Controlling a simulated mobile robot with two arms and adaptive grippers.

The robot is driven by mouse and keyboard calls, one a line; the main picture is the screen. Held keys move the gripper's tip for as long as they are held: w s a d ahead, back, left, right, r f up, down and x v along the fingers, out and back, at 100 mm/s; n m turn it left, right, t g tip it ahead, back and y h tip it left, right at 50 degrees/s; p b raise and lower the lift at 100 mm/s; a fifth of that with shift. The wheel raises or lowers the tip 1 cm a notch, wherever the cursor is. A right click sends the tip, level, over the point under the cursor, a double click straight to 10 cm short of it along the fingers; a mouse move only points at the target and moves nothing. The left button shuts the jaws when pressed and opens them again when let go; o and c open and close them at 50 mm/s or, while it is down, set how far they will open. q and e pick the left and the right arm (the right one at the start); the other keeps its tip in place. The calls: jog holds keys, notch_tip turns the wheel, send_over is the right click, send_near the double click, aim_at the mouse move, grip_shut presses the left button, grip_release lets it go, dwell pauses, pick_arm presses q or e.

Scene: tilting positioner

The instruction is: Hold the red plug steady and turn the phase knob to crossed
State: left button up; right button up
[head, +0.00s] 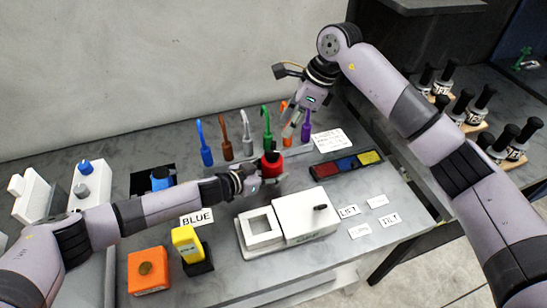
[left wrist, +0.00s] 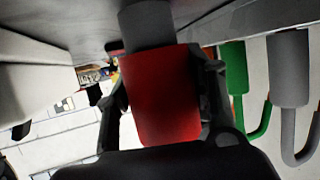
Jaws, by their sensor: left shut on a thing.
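The red plug (head: 272,165) stands upright above the bench in the head view. My left gripper (head: 256,180) is shut on it. In the left wrist view the red plug (left wrist: 160,100) fills the middle, with a finger on each side and a grey cylindrical part at its top end. My right gripper (head: 294,128) is raised behind and right of the plug, by the orange and purple hooked pieces; its finger gap is unclear. No knob is legibly marked as phase. A blue knob (head: 85,167) and a grey knob (head: 82,190) sit on a white panel at left.
A white fixture (head: 305,216) with a square opening and black knob stands in front of the plug. A row of coloured hooked pieces (head: 246,140) is behind. An orange box (head: 148,270) and yellow device (head: 187,242) stand front left. A coloured tray (head: 347,164) lies right.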

aim_at(273, 151)
jog(key=shift+n, duration=0.6)
jog(key=x, duration=1.1)
jog(key=shift+a, duration=0.1)
jog(key=shift+c, duration=0.6)
grip_shut()
